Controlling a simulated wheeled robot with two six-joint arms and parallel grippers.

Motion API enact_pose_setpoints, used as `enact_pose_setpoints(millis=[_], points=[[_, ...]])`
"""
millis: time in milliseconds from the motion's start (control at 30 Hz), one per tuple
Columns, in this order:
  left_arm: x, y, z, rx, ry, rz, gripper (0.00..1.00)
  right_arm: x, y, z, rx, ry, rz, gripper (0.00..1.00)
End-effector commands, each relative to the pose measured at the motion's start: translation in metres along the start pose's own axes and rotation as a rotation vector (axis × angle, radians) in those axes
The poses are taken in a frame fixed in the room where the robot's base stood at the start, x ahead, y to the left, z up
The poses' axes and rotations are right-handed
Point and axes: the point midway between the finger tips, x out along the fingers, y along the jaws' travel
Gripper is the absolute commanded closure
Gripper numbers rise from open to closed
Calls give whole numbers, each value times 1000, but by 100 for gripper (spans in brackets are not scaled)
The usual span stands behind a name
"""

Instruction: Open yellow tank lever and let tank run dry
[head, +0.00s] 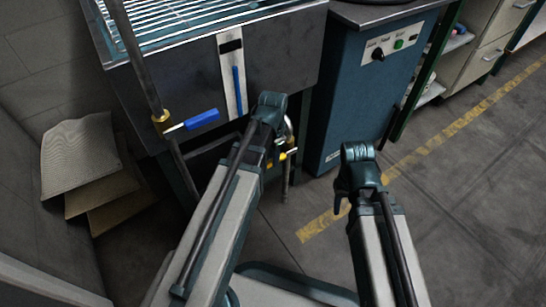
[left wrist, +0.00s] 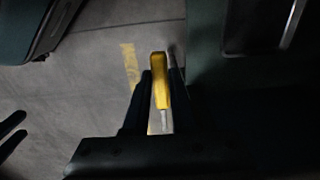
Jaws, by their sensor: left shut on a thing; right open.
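The yellow tank lever (left wrist: 160,78) lies between the two fingers of my left gripper (left wrist: 161,88) in the left wrist view. The gripper is shut on its handle, and a thin metal end sticks out below it. In the head view the lever is mostly hidden by my left arm; small yellow bits (head: 283,157) show beside the drain pipe (head: 286,185) under the tank (head: 190,75). My right gripper (left wrist: 12,130) shows two dark fingers held apart at the left edge of the left wrist view. It is empty and away from the tank.
A blue-handled valve (head: 202,119) sits on a pipe at the tank's front left. A blue cabinet (head: 365,95) with a knob and green button stands to the right. Folded sacks (head: 82,155) lie at the left. The floor at the right is clear, with a yellow line (head: 460,125).

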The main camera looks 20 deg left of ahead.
Motion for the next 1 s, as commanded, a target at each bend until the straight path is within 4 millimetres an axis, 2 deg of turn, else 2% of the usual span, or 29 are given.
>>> enact_pose_setpoints(millis=[767, 867, 1000], points=[[-1, 0, -1, 1, -6, 0, 100, -1, 0, 0, 0, 0, 0, 50], [-8, -2, -6, 5, -63, 1, 100, -7, 1, 0, -1, 0, 0, 50], [-21, -3, -16, 5, -228, 0, 100, -15, 2, 1, -3, 0, 0, 50]])
